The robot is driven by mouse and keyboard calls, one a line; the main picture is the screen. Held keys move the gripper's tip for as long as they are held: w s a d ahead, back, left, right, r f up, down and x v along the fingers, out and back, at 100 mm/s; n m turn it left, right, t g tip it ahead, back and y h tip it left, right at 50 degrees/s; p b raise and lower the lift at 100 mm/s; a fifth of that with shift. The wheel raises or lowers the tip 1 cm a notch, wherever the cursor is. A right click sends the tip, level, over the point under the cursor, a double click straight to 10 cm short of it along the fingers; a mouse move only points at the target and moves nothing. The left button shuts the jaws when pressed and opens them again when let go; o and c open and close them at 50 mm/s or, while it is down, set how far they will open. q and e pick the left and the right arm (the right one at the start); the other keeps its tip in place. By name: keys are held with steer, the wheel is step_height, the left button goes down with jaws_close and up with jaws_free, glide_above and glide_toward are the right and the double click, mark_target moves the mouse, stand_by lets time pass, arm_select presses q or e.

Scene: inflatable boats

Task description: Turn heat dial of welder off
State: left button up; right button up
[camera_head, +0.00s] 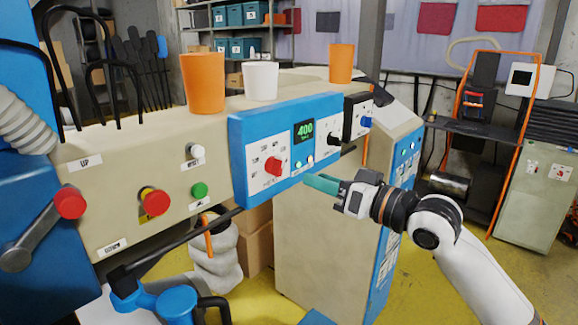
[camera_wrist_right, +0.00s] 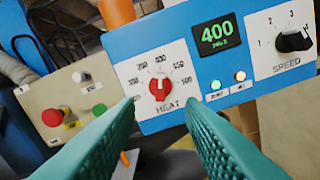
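The heat dial (camera_head: 273,165) is a small red knob on a white scale plate on the blue welder panel (camera_head: 238,150). In the right wrist view the dial (camera_wrist_right: 159,87) sits above the word HEAT, centred beyond the fingertips. The green display (camera_head: 305,131) reads 400. I cannot tell the dial's exact setting. My right gripper (camera_head: 322,184) is in front of the panel, to the right of and slightly below the dial. Its teal fingers (camera_wrist_right: 160,104) are apart, empty, and clear of the dial. My left gripper is not in view.
A black speed knob (camera_wrist_right: 294,40) is right of the display. Red (camera_head: 155,202) and green (camera_head: 200,190) buttons sit left of the panel. Orange (camera_head: 203,83) and white (camera_head: 261,81) cups stand on top of the machine. A dark rod slants below the panel.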

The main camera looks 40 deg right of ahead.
mark_target(282, 167)
steer(key=w, duration=0.3)
steer(key=w+p, duration=0.1)
steer(key=w, duration=0.1)
steer(key=w+p, duration=0.1)
steer(key=w, duration=0.2)
steer(key=shift+w+a, duration=0.3)
steer(key=shift+a, duration=0.05)
steer(key=shift+c, duration=0.3)
jaws_close()
